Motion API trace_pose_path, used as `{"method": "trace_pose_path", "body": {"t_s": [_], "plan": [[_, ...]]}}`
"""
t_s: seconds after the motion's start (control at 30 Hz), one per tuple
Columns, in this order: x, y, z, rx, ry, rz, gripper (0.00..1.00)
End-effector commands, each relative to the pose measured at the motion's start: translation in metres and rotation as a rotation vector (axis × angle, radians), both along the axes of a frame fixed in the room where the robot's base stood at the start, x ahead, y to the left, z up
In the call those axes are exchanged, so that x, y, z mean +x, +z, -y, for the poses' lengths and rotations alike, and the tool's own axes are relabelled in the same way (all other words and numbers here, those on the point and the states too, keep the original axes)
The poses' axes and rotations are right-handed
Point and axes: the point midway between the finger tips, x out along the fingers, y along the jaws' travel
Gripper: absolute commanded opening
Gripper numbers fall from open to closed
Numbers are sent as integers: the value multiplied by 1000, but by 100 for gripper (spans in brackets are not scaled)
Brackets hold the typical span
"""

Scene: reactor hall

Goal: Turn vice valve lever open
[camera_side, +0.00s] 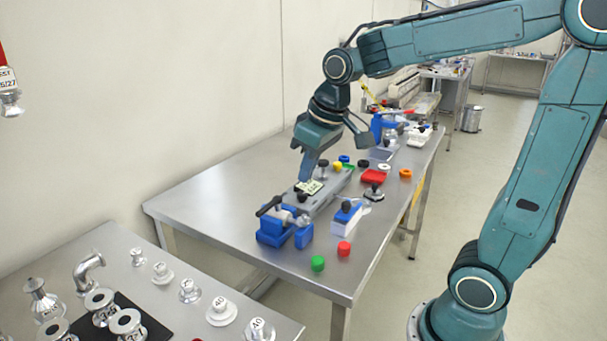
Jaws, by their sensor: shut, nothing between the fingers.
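A blue vice (275,235) stands near the front left of the steel table. A metal valve is held in it, with a black lever (268,206) that points to the left and slightly down in the picture. My gripper (304,178) is shut and empty. It points down above a grey block with a pale label, behind and to the right of the lever. It appears apart from the lever; whether it touches the label cannot be told.
A blue and white block with a black knob (347,216) stands right of the vice. Green (318,263) and red (344,248) caps lie at the front. The table's left part is clear. Metal flanges stand on a nearer table.

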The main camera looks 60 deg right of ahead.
Motion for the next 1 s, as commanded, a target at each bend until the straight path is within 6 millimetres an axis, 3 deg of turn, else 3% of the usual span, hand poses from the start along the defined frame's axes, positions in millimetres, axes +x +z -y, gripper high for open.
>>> {"method": "trace_pose_path", "body": {"t_s": [0.2,0.67,1.0], "plan": [[23,-9,10,4,-1,-24,0],[28,-17,11,5,1,-28,0],[38,-53,11,6,1,-32,0]]}}
